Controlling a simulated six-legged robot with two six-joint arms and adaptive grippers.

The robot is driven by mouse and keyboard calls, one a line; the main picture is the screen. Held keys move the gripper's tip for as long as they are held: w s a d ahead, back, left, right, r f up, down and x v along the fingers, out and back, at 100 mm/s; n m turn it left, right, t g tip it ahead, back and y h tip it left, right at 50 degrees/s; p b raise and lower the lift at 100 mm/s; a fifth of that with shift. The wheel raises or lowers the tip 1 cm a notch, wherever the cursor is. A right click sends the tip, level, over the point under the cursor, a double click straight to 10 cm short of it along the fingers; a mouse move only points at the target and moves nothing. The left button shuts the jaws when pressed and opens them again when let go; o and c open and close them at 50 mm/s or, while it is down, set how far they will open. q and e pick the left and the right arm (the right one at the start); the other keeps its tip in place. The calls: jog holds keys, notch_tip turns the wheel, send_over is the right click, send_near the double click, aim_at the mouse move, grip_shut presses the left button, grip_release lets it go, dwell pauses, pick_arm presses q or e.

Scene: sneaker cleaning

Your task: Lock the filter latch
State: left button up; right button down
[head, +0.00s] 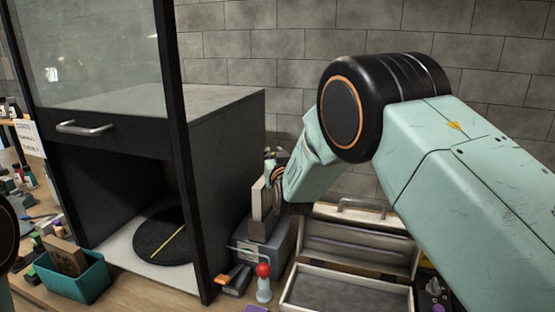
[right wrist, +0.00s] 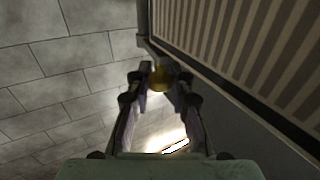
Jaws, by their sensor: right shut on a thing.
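In the head view a pale filter panel (head: 262,198) stands upright in the top of a grey unit (head: 270,245) beside the black cabinet. My right gripper (head: 272,165) is at the panel's upper edge, partly hidden by its own wrist. In the right wrist view the filter's striped, pleated face (right wrist: 245,50) fills the upper right. There my right gripper (right wrist: 160,78) is shut on a brass-coloured knob (right wrist: 160,75) beside the filter's dark frame. I cannot tell whether this knob is the latch, or its locked state. My left gripper is out of view.
The black cabinet (head: 225,150) has an open front with a round dark mat (head: 155,250) inside. A red-topped stand (head: 263,285) and an open case (head: 345,290) are near the grey unit. A teal bin (head: 85,285) is at lower left.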

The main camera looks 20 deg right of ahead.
jog(key=shift+a+f+m+h, duration=0.15)
jog(key=shift+a+m+h, duration=0.1)
jog(key=shift+m+h, duration=0.4)
jog(key=shift+w+h, duration=0.1)
jog(key=shift+h, duration=0.25)
jog(key=c, duration=1.2)
grip_release()
jog(key=shift+v, duration=3.75)
jog(key=shift+r, duration=0.25)
